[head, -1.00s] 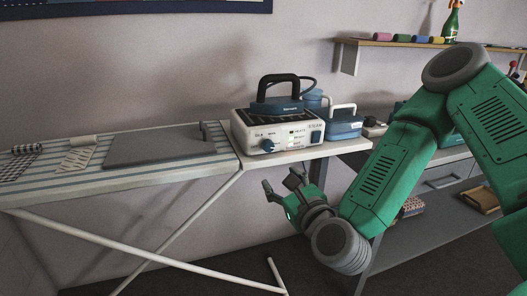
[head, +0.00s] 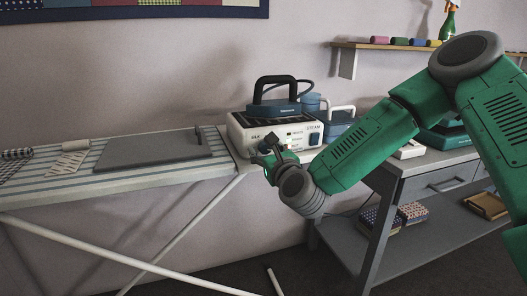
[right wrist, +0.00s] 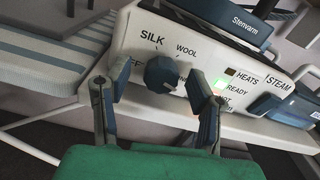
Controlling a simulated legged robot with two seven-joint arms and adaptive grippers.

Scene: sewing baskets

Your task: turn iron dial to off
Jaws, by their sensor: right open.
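The white iron station (head: 240,135) stands at the right end of the ironing board, with a blue iron (head: 275,108) with a black handle on top. In the right wrist view, the dark blue dial (right wrist: 161,72) sits on the station's front (right wrist: 215,72), below the words SILK and WOOL. A partly hidden label ending in F is to its left. I cannot tell where the dial points. A green light glows to its right. My right gripper (head: 268,149) is open, its fingers (right wrist: 150,82) on either side of the dial, apparently not gripping it. In the head view the gripper hides the dial.
The striped ironing board (head: 90,178) carries a grey plate (head: 155,150) and fabric rolls. A blue case (head: 338,122) with a white handle stands right of the station. A grey cabinet (head: 425,170) and a wall shelf (head: 385,44) are to the right.

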